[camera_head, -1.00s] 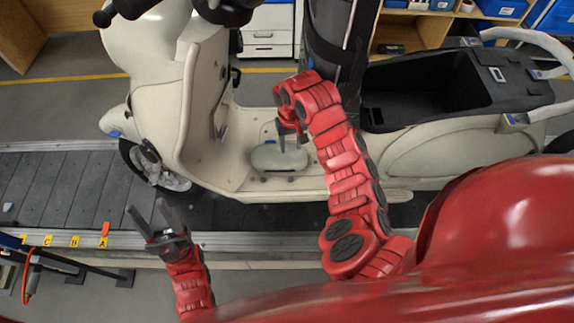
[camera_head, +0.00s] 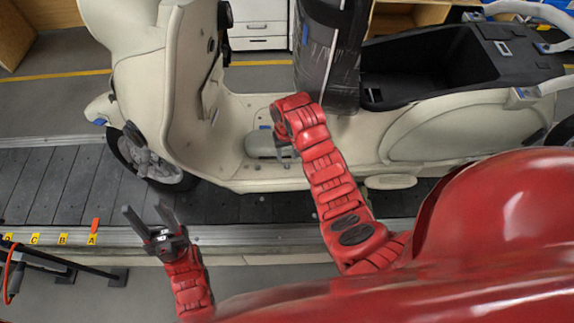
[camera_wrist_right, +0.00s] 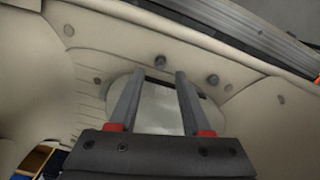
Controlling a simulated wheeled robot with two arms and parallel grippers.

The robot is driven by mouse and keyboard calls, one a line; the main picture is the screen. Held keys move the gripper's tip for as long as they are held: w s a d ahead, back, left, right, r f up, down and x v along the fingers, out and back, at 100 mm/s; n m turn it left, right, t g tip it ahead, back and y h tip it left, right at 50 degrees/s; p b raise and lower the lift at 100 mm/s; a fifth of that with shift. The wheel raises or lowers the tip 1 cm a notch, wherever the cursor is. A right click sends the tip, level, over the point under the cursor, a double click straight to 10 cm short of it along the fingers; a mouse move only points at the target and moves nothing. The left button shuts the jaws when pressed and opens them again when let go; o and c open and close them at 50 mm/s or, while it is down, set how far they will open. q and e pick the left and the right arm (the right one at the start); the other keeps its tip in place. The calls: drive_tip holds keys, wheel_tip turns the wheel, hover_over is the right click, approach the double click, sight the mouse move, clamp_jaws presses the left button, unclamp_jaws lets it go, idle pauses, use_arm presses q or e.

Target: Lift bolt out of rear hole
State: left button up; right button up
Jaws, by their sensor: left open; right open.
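The cream scooter's floorboard (camera_head: 232,165) lies under my right gripper (camera_head: 283,148). In the head view that gripper's fingertips are mostly hidden by its own wrist. In the right wrist view the right gripper (camera_wrist_right: 160,73) is open and empty, with its two fingers pointing at an oval cover plate (camera_wrist_right: 158,110) on the floorboard. A dark bolt head (camera_wrist_right: 160,62) shows just beyond and between the fingertips. Which is the rear one I cannot tell. My left gripper (camera_head: 146,209) is open and empty in front of the conveyor.
The scooter stands on the slat conveyor (camera_head: 50,185). Its leg shield (camera_head: 190,90) rises left of my right gripper, and a dark wrapped column (camera_head: 328,50) stands behind it. Yellow lettered markers (camera_head: 63,239) line the conveyor edge at left.

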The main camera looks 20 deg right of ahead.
sight(287, 165)
drive_tip(key=shift+f+p, duration=0.3)
drive_tip(key=shift+f, duration=0.95)
clamp_jaws()
